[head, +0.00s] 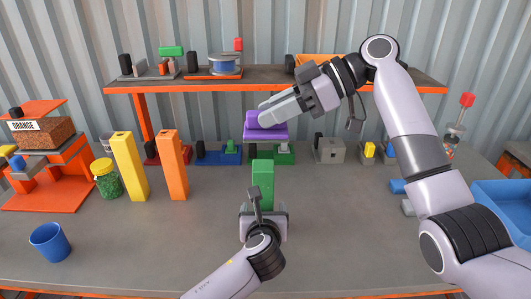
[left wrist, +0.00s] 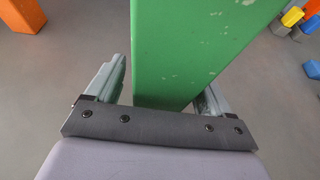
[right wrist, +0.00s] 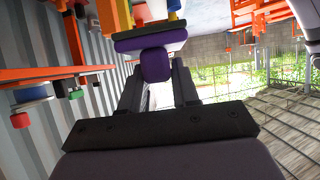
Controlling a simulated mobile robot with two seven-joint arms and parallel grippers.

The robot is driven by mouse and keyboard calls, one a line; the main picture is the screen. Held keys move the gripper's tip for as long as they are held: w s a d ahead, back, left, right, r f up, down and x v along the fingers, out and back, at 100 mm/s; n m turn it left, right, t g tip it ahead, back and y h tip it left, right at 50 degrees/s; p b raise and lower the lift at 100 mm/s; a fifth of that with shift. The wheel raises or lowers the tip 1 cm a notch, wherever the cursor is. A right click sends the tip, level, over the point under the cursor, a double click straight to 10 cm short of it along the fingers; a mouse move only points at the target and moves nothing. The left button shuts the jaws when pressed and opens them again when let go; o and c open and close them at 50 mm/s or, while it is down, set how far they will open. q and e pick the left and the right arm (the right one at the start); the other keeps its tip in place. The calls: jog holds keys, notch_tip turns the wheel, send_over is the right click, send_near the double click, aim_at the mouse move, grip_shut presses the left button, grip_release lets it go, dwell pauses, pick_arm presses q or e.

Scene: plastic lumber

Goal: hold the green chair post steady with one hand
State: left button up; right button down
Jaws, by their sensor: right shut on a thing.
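The green chair post (head: 263,172) stands upright on the grey workbench, near its front middle. My left gripper (head: 263,208) is low around it, one finger on each side. In the left wrist view, the green post (left wrist: 190,50) fills the space between the fingers, close to the right finger, with a gap showing at the left finger. My right gripper (head: 268,112) is shut on a purple piece (head: 265,130) and holds it in the air above and behind the post. The purple piece (right wrist: 156,64) also shows between the fingers in the right wrist view.
Yellow (head: 130,166) and orange (head: 172,166) posts stand to the left, beside a green jar (head: 106,182). A blue cup (head: 50,243) is at front left. A blue tray (head: 503,205) is at far right. A shelf (head: 180,83) runs along the back.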

pick_arm(q)
jog(key=shift+s, duration=0.1)
jog(key=v, duration=1.2)
notch_tip(320, 180, up, 7)
jog(key=shift+f, duration=0.2)
dwell(0.5)
